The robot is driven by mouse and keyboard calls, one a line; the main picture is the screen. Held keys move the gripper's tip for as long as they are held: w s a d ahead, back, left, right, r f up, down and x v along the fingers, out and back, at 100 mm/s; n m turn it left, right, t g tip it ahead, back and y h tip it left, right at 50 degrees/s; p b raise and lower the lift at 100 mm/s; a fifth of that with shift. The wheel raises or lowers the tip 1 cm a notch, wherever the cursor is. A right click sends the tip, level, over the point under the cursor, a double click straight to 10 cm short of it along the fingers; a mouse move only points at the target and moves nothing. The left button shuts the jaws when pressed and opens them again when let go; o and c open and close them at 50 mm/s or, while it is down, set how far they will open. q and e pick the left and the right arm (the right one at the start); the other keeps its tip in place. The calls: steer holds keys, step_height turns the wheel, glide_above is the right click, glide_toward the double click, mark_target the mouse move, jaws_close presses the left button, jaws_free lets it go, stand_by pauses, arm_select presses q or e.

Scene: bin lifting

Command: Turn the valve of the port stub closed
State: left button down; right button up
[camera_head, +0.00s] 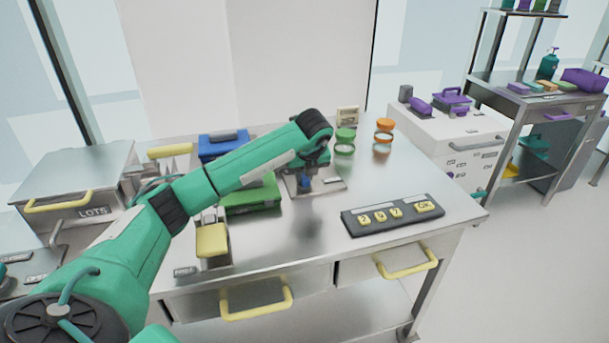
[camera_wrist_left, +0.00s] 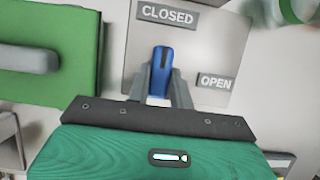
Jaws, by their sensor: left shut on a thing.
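The port stub's valve has a blue handle (camera_wrist_left: 162,68) on a grey plate (camera_wrist_left: 215,45) with a CLOSED label (camera_wrist_left: 167,13) and an OPEN label (camera_wrist_left: 215,82). In the left wrist view the handle points up, towards the CLOSED label, with the OPEN label to its right. My left gripper (camera_wrist_left: 161,88) is shut on the handle, one grey finger on each side. In the head view my left gripper (camera_head: 306,180) reaches down over the plate (camera_head: 329,184) on the table, and the wrist hides much of the valve. My right gripper is not in view.
A green box (camera_head: 250,197) and a blue box (camera_head: 222,145) stand left of the plate. A dark keypad panel (camera_head: 375,219) lies front right. Green (camera_head: 345,140) and orange (camera_head: 384,130) ringed items stand behind. The metal table (camera_head: 300,236) is bare in front.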

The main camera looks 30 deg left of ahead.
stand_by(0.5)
arm_select(q)
steer(key=c, duration=1.2)
jaws_free()
steer(key=shift+c, duration=0.2)
steer(key=shift+r, duration=0.1)
